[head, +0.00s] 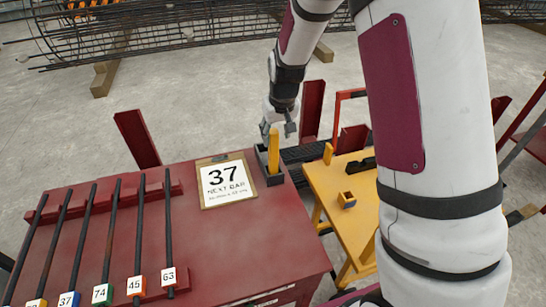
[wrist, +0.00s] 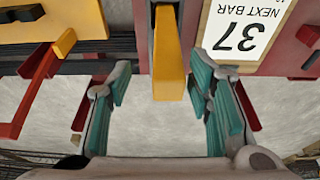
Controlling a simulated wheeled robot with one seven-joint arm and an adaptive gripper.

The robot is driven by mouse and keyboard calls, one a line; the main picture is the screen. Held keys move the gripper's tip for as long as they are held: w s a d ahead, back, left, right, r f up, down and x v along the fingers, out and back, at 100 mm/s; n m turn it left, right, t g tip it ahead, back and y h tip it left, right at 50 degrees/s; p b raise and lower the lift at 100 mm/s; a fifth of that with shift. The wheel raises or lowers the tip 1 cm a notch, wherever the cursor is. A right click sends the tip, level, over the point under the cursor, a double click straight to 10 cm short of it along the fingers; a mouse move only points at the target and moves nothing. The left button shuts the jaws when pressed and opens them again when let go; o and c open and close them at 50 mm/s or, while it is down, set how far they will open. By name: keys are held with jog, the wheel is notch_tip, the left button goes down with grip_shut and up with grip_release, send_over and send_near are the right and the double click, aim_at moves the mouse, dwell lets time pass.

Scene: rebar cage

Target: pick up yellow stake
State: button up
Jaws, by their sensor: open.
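The yellow stake (head: 274,150) stands upright in a small dark holder (head: 275,179) at the far right corner of the red table. My gripper (head: 277,130) is at the stake's upper end, pointing down in the head view. In the wrist view the yellow stake (wrist: 168,60) reaches in from the top, its end between the two teal-padded fingers of my gripper (wrist: 165,100). The fingers are apart, with a gap on each side of the stake. Whether the stake's lower end touches the holder's floor is hidden.
A clipboard reading "37 NEXT BAR" (head: 227,181) lies left of the holder on the red table (head: 225,245). Several dark bars with numbered tags lie further left. A yellow table (head: 340,195) with small yellow items stands to the right. Red posts (head: 138,138) rise behind the table.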

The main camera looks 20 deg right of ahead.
aim_at(272, 144)
jog(key=shift+a+x, duration=0.2)
jog(key=shift+x, duration=1.25)
jog(key=shift+a+x, duration=0.2)
jog(key=shift+x, duration=1.3)
jog(key=shift+w, duration=0.15)
jog(key=shift+r, duration=0.1)
grip_shut()
